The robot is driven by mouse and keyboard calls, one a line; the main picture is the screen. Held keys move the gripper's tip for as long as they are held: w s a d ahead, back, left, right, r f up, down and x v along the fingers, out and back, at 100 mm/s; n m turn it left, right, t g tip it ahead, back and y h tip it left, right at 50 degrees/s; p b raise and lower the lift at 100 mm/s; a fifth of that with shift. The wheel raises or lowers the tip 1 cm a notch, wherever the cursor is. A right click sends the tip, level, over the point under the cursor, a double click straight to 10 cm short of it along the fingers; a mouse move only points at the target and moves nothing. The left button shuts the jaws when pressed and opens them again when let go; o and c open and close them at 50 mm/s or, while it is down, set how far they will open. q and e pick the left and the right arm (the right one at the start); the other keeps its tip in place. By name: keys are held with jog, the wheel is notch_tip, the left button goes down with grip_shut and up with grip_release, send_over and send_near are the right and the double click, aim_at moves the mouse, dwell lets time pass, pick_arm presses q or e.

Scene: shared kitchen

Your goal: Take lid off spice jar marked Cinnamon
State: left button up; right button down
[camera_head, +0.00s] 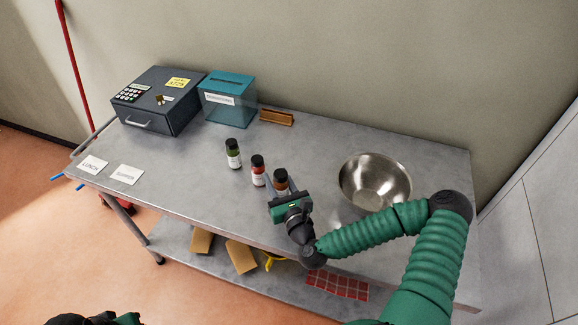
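Three small spice jars with dark lids stand upright in a slanting row on the metal table (190,185). One has green contents (233,154), one red (258,171), and one orange-brown (281,183). Their labels are too small to read, so I cannot tell from the print which says Cinnamon. My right gripper (282,187) is at the orange-brown jar, its fingers spread on either side of it. The gripper hides the jar's lower part, and I see no clear contact. Only a dark green part of my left arm shows at the bottom left; its gripper is out of view.
A steel bowl (375,183) stands right of the jars, near my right forearm. White cards (126,174) lie at the left. The table's middle left is clear.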

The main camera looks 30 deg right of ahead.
jog(key=s+a, duration=0.2)
jog(key=a, duration=0.1)
jog(key=s+a, duration=0.1)
jog(key=shift+a+r, duration=0.3)
jog(key=c, duration=1.4)
grip_release()
grip_shut()
